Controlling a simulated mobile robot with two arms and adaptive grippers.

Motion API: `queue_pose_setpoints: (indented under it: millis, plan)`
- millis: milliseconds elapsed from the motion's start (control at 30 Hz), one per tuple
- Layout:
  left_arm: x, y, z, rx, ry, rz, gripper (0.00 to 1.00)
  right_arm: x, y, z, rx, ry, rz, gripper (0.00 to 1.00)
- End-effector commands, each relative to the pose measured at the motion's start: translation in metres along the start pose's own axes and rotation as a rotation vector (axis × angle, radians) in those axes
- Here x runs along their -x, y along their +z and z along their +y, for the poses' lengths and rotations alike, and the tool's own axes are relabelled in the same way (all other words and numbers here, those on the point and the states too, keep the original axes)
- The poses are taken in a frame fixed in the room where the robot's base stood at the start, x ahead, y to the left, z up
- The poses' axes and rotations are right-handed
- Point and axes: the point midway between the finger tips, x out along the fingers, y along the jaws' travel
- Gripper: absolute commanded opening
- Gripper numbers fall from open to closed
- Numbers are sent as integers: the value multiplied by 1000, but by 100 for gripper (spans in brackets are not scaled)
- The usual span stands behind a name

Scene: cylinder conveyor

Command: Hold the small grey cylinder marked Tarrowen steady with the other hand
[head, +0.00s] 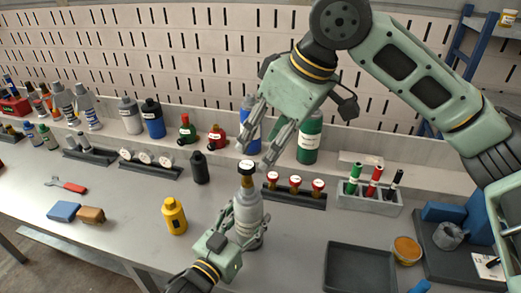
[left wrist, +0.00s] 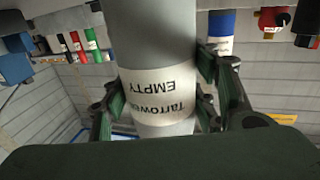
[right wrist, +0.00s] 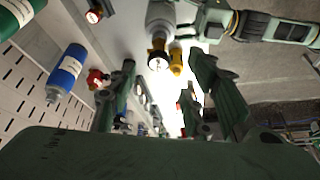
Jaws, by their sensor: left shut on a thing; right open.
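The small grey cylinder (head: 248,212) stands upright on the bench, with a yellow neck and a black cap (head: 247,166) with a white top. Its white label (left wrist: 160,95) reads "Tarrowen EMPTY" upside down in the left wrist view. My left gripper (head: 238,236) is shut around the cylinder's body, a finger on each side. My right gripper (head: 256,156) is open and empty, pointing down near the cap. In the right wrist view the cap (right wrist: 158,62) shows beyond and between the open fingers (right wrist: 165,75), apart from them.
A yellow bottle (head: 174,216) and a black bottle (head: 199,168) stand to the left. A rack of red-topped pieces (head: 296,199) is behind right. A dark empty tray (head: 360,268) lies to the right.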

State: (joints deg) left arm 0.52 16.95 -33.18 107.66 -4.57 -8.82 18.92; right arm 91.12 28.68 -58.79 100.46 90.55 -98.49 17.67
Motion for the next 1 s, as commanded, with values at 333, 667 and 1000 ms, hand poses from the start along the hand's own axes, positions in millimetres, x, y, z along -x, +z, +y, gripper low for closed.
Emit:
queue_pose_setpoints:
  millis: [333, 667, 1000]
  plan:
    - [0, 1, 0, 0, 0, -1, 23, 1, -5, -11, -237, 119, -14, 45]
    - [0, 1, 0, 0, 0, -1, 23, -42, -3, -6, -249, 122, -17, 45]
    - [0, 1, 0, 0, 0, -1, 23, -100, -2, 1, -248, 122, -15, 45]
